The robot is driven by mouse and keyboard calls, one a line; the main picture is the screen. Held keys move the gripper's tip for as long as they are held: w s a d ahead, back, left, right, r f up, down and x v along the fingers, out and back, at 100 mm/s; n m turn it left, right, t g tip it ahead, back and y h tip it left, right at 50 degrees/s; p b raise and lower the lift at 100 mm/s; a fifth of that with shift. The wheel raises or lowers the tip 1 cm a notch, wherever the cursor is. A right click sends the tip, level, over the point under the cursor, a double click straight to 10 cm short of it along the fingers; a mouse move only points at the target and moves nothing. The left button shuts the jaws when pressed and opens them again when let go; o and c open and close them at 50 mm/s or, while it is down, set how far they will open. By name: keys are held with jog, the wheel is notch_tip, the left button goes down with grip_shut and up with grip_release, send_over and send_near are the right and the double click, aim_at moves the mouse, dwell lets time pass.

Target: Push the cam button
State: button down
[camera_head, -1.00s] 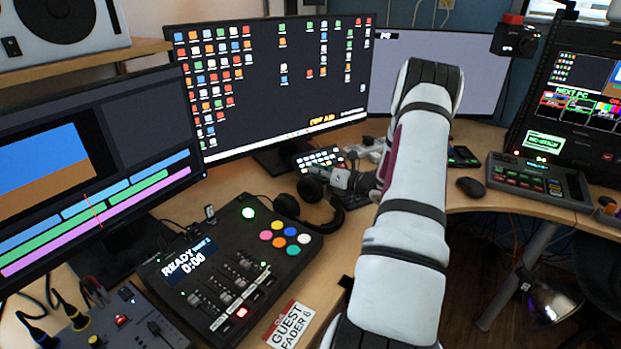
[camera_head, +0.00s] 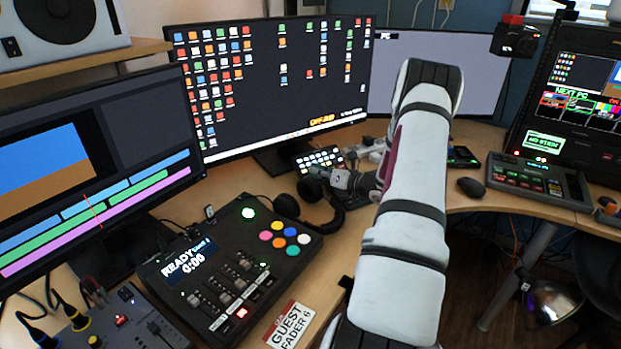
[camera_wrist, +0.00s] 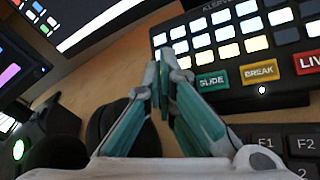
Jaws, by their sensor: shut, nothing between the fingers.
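I cannot read a cam label on any button. A black keypad (camera_head: 318,157) stands in front of the middle monitor. In the wrist view the keypad (camera_wrist: 235,97) has rows of lit pale keys, a green key (camera_wrist: 211,81) reading like SLIDE, a yellow BREAK key (camera_wrist: 259,71) and a red key (camera_wrist: 309,63) partly cut off. My gripper (camera_wrist: 165,62) is shut and empty, its teal fingertips at the left edge of the keypad in the picture. I cannot tell whether they touch it. In the head view my gripper (camera_head: 322,172) is small beside the keypad.
Headphones (camera_head: 287,205) lie close beside my gripper. A fader console (camera_head: 225,260) with colored buttons stands front left. A keyboard (camera_wrist: 275,137) is close on the right in the wrist view. A switcher panel (camera_head: 540,180) and a mouse (camera_head: 470,187) are at right.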

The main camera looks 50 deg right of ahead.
jog(key=shift+w+f, duration=0.1)
jog(key=shift+f, duration=0.05)
jog(key=shift+w+d+f+b, duration=0.1)
jog(key=shift+w+f+b, duration=0.05)
jog(key=shift+b, duration=0.15)
jog(key=shift+w+f, duration=0.1)
dwell(0.4)
jog(key=shift+s+r+p, duration=0.3)
jog(key=shift+s+r, duration=0.05)
jog(key=shift+r, duration=0.1)
jog(key=s+a+r+p, duration=0.1)
jog(key=s+r+p, duration=0.2)
jog(key=r+p, duration=0.1)
jog(key=shift+s+a+r, duration=0.25)
jog(key=shift+a+r, duration=0.05)
jog(key=shift+r, duration=0.05)
dwell(0.4)
dwell(0.7)
